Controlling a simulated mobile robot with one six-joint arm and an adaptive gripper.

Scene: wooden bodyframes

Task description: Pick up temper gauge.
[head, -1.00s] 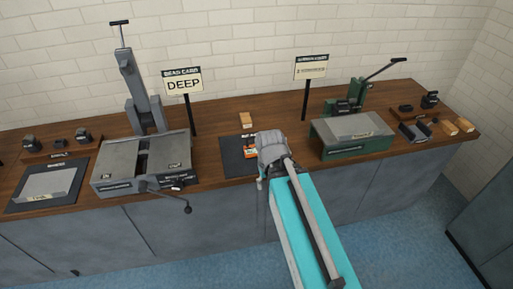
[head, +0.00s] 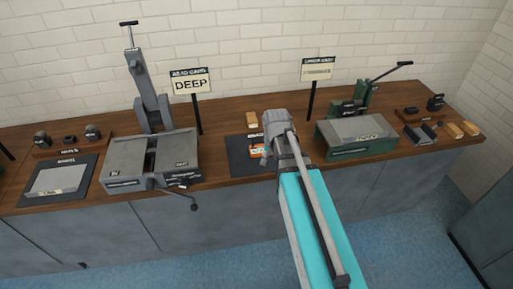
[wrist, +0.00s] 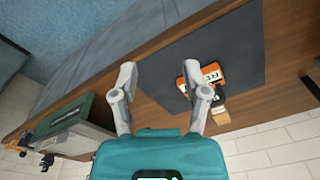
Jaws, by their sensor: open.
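A small orange device with a white lettered label, likely the temper gauge (wrist: 191,73), lies on a dark mat (wrist: 232,43). It also shows in the head view (head: 257,153), partly hidden behind my wrist. My gripper (wrist: 160,68) is open and empty, with its two grey fingers spread wide. In the wrist view, the right finger overlaps the gauge, and the space between the fingers lies left of it over the mat's edge. I cannot tell the height above the mat or whether the finger touches the gauge.
The grey press (head: 153,160) with a tall lever stands left of the mat, and the green press (head: 356,137) stands right. A small wooden block (head: 251,119) lies behind the mat.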

